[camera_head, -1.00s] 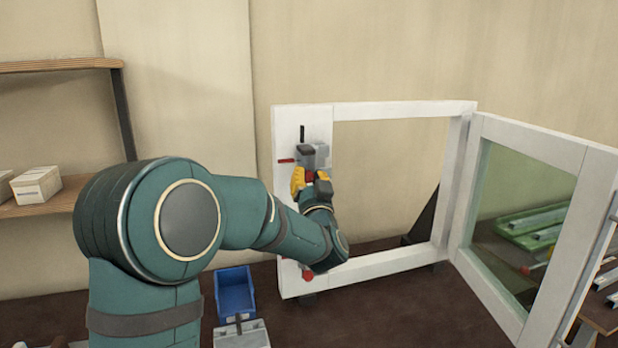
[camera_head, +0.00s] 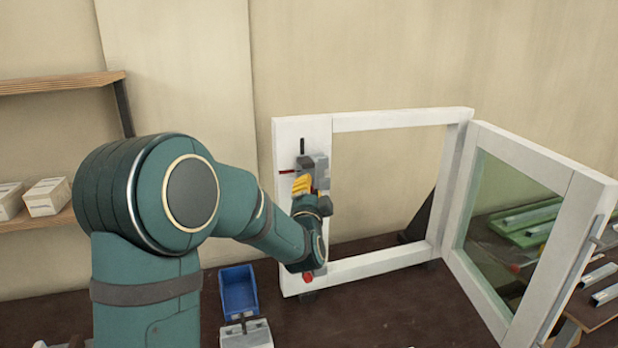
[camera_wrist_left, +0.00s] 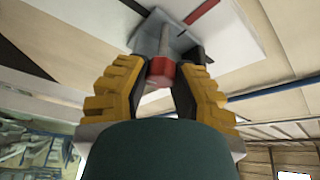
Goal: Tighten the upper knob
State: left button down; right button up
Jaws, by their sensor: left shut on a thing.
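The upper knob (camera_wrist_left: 161,71) is red and sits on a grey rod of the upper clamp (camera_head: 321,167), which is mounted on the left post of a white frame (camera_head: 292,225). My left gripper (camera_head: 303,184) has yellow fingers. In the left wrist view its fingers (camera_wrist_left: 160,82) are closed around the red knob, one on each side. In the head view the gripper and wrist hide the knob. A second red knob (camera_head: 308,276) shows low on the same post, partly behind my wrist. My right gripper is in no view.
A glazed white sash (camera_head: 573,210) stands open at the right of the frame. A blue bin (camera_head: 239,292) and a grey metal block (camera_head: 247,333) lie on the dark bench below. A shelf with white boxes (camera_head: 47,196) is at the left.

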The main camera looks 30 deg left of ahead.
pick_arm(q)
jog(key=m+p, duration=0.2)
jog(key=shift+r+m+g+h, duration=0.3)
jog(key=shift+h, duration=0.1)
jog(key=shift+f+m+h+p, duration=0.15)
jog(key=shift+m+h+p, duration=0.15)
jog(key=shift+m+p, duration=0.5)
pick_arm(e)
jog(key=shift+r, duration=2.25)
pick_arm(q)
jog(key=c, duration=0.7)
grip_release()
jog(key=shift+w+f+g, duration=0.1)
jog(key=shift+f+g, duration=0.05)
jog(key=shift+g, duration=0.15)
jog(key=shift+c, duration=0.2)
jog(key=v, duration=1.2)
